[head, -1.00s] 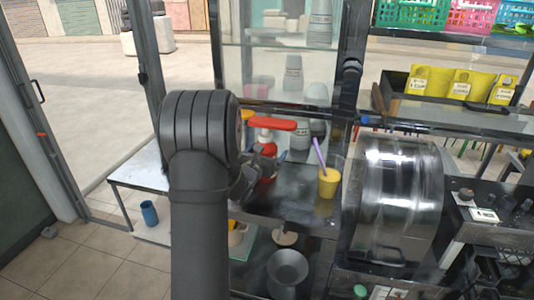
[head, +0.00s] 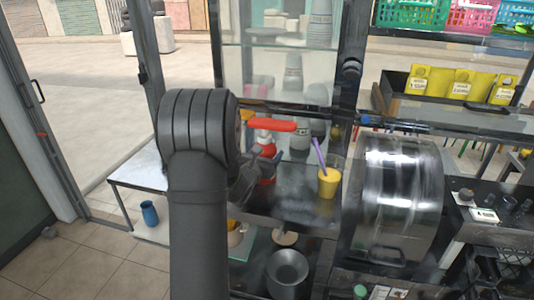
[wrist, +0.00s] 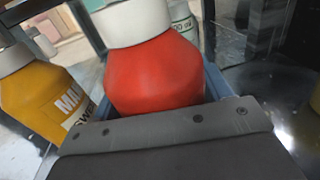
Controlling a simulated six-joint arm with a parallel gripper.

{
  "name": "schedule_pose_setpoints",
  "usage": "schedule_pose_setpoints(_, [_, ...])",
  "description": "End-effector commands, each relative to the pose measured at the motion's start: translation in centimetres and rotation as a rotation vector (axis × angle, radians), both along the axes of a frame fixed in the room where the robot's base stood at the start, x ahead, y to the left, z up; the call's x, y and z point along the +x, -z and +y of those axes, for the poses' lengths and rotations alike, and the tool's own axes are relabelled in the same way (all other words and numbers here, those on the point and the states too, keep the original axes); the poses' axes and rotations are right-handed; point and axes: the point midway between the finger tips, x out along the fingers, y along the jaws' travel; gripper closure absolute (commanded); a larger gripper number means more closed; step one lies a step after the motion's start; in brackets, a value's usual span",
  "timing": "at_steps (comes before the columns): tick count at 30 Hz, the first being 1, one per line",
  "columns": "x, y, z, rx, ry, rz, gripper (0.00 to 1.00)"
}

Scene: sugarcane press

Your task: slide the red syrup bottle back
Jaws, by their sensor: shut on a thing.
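In the wrist view, blue finger pads (wrist: 213,82) show at the bottle's sides.
A yellow cup with a purple straw (head: 327,182) stands to the right on the counter. Grey-white bottles (head: 300,140) stand behind, near the glass. A large metal drum (head: 398,195) is further right. A blue cup (head: 149,213) is on a lower shelf at left.

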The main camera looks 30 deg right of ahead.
Motion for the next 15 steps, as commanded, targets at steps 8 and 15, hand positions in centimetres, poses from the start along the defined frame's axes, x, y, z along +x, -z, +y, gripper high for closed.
schedule_pose_setpoints(8, [-2.3, 0.0, 2.3, 0.001, -0.001, 0.001, 0.92])
schedule_pose_setpoints(15, [-4.3, 0.0, 4.4, 0.001, -0.001, 0.001, 0.92])
